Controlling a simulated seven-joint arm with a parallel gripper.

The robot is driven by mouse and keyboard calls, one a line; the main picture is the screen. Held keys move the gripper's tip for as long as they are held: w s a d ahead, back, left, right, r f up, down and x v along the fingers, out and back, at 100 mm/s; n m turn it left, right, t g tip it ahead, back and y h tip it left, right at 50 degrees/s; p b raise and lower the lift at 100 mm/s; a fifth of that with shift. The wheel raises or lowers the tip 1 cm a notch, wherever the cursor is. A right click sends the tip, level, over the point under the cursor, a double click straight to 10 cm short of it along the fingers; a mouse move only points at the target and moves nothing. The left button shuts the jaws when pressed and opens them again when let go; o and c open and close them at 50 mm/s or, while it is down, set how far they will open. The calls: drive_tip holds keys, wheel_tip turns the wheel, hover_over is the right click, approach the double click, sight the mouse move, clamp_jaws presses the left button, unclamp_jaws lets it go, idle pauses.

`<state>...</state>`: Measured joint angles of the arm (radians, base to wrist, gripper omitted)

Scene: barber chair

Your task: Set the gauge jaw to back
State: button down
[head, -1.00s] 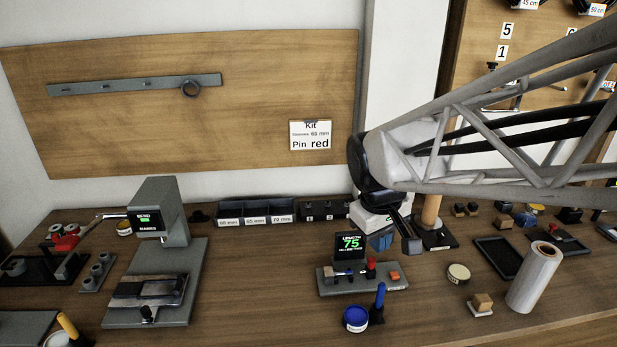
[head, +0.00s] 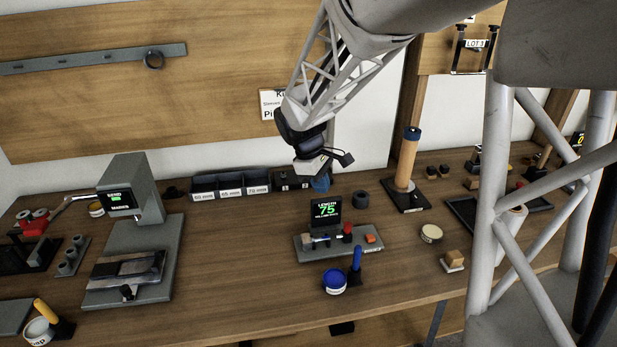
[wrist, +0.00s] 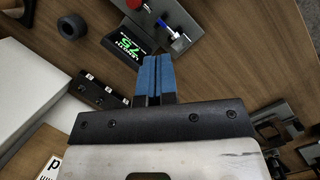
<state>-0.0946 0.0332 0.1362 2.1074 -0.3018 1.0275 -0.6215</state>
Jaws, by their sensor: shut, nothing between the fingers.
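The length gauge (head: 352,243) is a grey plate on the bench with a black display (head: 326,211) reading LENGTH 75. On its plate are a red knob (head: 347,230), an orange button (head: 371,239) and a small jaw with a silver bar (head: 322,239); the jaw's exact setting is too small to tell. My gripper (head: 320,183) is above and behind the gauge. In the wrist view its blue fingers (wrist: 153,78) are together and empty, pointing toward the gauge display (wrist: 124,48). The silver bar (wrist: 168,28) and part of the red knob (wrist: 134,3) show at the top.
Bins (head: 230,186) stand along the wall behind. A blue pot (head: 334,281) and a blue-handled tool (head: 356,261) stand in front of the gauge. A bending press (head: 140,220) is at left, and a wooden post (head: 406,165) at right.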

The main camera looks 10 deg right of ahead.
drive_tip(key=w+a+f+n, duration=0.1)
drive_tip(key=w+f+n, duration=0.1)
drive_tip(key=w+f, duration=0.3)
drive_tip(key=shift+w+f+g+h, duration=0.2)
drive_tip(key=shift+w+g+h, duration=0.15)
drive_tip(key=shift+w, duration=0.2)
approach(344, 232)
drive_tip(key=a+f, duration=0.1)
drive_tip(key=f, duration=0.1)
drive_tip(key=w+a+f, duration=0.1)
drive_tip(key=shift+w+a+f, duration=0.1)
drive_tip(key=shift+a+f, duration=0.1)
drive_tip(key=shift+f, duration=0.2)
drive_tip(key=shift+s+d, duration=0.2)
drive_tip(key=shift+d, duration=0.25)
drive_tip(key=shift+s+d, duration=0.25)
drive_tip(key=shift+d, duration=0.2)
drive_tip(key=shift+s+d+f, duration=0.1)
drive_tip(key=shift+s+d, duration=0.1)
drive_tip(key=shift+d, duration=0.25)
drive_tip(key=shift+s+d, duration=0.25)
drive_tip(key=shift+d, duration=0.2)
drive_tip(key=shift+d, duration=0.1)
